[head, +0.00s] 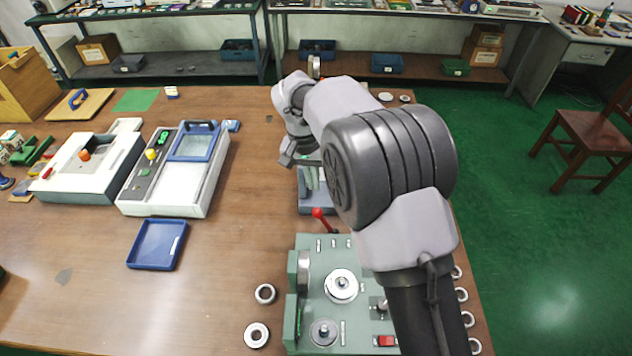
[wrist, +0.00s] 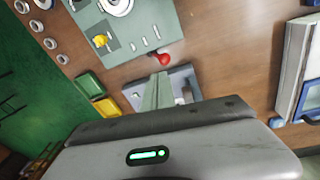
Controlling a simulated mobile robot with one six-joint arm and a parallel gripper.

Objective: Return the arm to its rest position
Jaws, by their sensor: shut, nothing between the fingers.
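My gripper (head: 312,184) hangs below my arm in the head view, partly hidden by the arm. In the wrist view its fingers (wrist: 158,88) are together with nothing between them. They point down over a grey-blue block (wrist: 178,88) on the table; I cannot tell whether they touch it. The green press plate (head: 312,345) stands nearer in the head view, with a ring on a round seat (head: 341,285) and a red-knobbed lever (head: 321,216). My arm covers part of its right side.
Loose bearing rings (head: 265,293) lie left of the plate, and several (head: 461,294) line the table's right edge. A blue tray (head: 157,245) and a white station (head: 190,205) stand at left. Green and yellow bins (wrist: 90,84) show in the wrist view. The table's front left is mostly clear.

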